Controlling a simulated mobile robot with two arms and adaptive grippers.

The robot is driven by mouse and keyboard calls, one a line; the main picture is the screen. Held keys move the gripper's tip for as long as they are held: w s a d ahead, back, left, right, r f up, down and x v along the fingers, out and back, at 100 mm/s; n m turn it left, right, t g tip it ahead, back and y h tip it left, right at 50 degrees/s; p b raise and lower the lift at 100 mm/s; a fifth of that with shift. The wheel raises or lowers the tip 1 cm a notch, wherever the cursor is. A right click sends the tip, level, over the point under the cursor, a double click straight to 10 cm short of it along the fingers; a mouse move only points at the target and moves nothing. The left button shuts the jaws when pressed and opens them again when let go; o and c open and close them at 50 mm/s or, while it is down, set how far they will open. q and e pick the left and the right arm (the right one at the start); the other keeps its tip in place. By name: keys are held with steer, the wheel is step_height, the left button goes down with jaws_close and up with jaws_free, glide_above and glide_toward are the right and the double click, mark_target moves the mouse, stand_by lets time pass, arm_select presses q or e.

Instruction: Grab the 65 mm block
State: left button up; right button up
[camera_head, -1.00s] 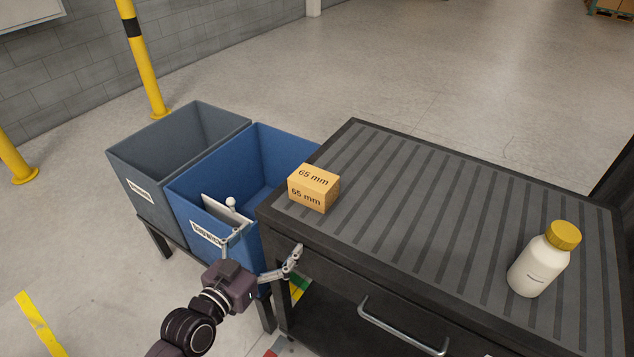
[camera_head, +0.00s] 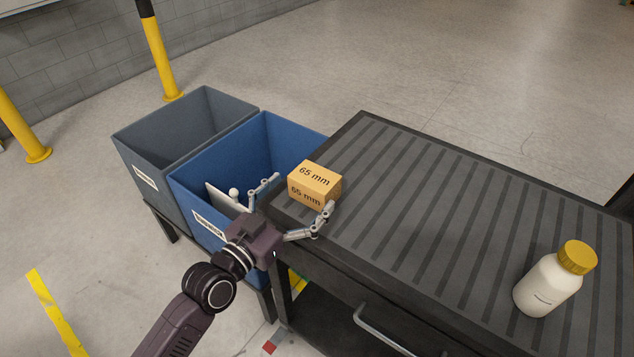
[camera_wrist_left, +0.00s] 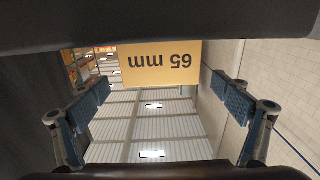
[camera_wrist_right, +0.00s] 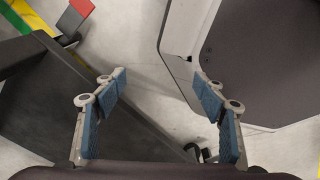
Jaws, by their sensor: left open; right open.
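The 65 mm block (camera_head: 314,184) is a tan box with "65 mm" printed on its top and front. It sits on the ribbed top of the dark cart (camera_head: 430,200), at its near left corner. My left gripper (camera_head: 304,192) is open, its fingers spread to either side of the block's near end. In the left wrist view the block (camera_wrist_left: 161,64) appears upside down between the two open fingers (camera_wrist_left: 161,105), apart from both. My right gripper (camera_wrist_right: 162,85) is open and empty in the right wrist view. It does not show in the head view.
A blue bin (camera_head: 262,130) with a pale item (camera_head: 222,197) inside stands left of the cart, beside a grey bin (camera_head: 150,150). A white bottle (camera_head: 545,285) with a yellow cap stands on the cart's right side. The cart's middle is clear.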

mark_target(324, 169)
arm_select(q)
steer(key=p+x, duration=0.1)
steer(key=x, duration=0.3)
steer(key=shift+w+r, duration=0.1)
steer(key=shift+w, duration=0.1)
steer(key=shift+w+d, duration=0.35)
steer(key=shift+w, duration=0.05)
steer(key=c, duration=1.4)
arm_select(e)
steer(key=shift+s+d+r, duration=0.1)
steer(key=shift+s+r, duration=0.3)
steer(key=shift+r, duration=0.15)
